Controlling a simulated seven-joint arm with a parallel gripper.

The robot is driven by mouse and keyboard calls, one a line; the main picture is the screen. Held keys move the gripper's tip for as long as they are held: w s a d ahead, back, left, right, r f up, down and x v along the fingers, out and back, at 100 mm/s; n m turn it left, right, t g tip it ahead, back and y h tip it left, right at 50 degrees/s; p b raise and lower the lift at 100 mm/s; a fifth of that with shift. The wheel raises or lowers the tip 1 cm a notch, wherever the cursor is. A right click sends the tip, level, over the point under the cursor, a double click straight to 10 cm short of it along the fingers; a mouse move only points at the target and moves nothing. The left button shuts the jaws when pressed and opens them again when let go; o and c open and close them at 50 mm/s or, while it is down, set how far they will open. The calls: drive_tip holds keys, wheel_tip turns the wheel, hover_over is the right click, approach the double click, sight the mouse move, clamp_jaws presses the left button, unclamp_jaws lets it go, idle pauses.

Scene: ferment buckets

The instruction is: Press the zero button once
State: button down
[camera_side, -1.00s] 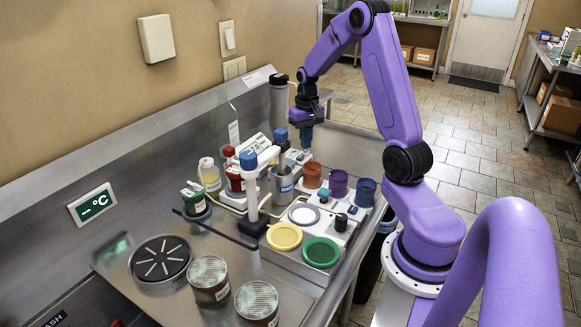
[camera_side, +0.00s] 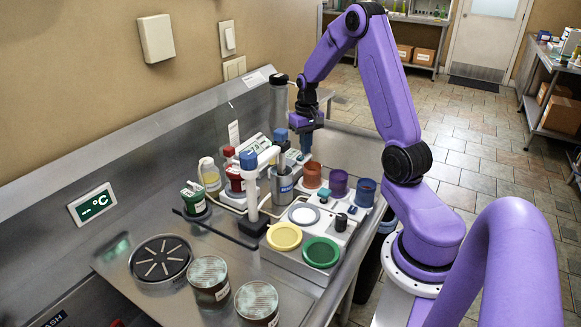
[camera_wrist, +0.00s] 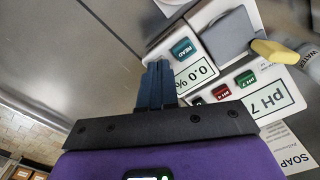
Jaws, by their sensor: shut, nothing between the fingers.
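My gripper (camera_side: 306,146) is shut and empty, pointing down over the back of the bench. A teal READ button (camera_wrist: 182,48) sits beside that display, to the right of the fingertips. I cannot read a zero label on any button; part of this meter is hidden behind my fingers. Whether the fingertips touch the meter cannot be told.
A second meter reading "pH 7" (camera_wrist: 268,99) stands close by, with green (camera_wrist: 245,78), red (camera_wrist: 221,91) and black buttons. A blue-capped post (camera_side: 249,185), a steel cup (camera_side: 282,184) and coloured cups (camera_side: 338,184) crowd the bench in front.

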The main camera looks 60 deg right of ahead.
drive_tip(key=shift+r, duration=3)
drive_tip(key=w+a+r+n+t, duration=0.1)
drive_tip(key=w+a+r+n, duration=0.15)
drive_tip(key=a, duration=0.65)
drive_tip(key=w+a+r+n+t, duration=0.2)
drive_tip(key=a+r+n, duration=0.15)
drive_tip(key=a, duration=0.45)
drive_tip(key=s+a+r+n+y, duration=0.1)
drive_tip(key=s+a+n, duration=0.1)
drive_tip(key=a, duration=0.4)
drive_tip(key=s+a+r+n+t+y, duration=0.1)
drive_tip(key=a+n, duration=0.2)
drive_tip(key=a, duration=0.3)
drive_tip(key=s+a+r+n+y, duration=0.2)
drive_tip(key=a, duration=0.4)
drive_tip(key=s+d+f+n+g+h, duration=0.1)
drive_tip(key=s+f+n+g, duration=0.1)
drive_tip(key=s, duration=0.9)
drive_tip(key=s+d+f+n+g+h, duration=0.1)
drive_tip(key=s+f+n+h, duration=0.1)
drive_tip(key=s, duration=1)
wheel_tip(320, 180, down, 3)
drive_tip(key=shift+s+d+r+n+g, duration=0.1)
drive_tip(key=shift+s+d+n+g, duration=0.25)
drive_tip(key=shift+n, duration=0.35)
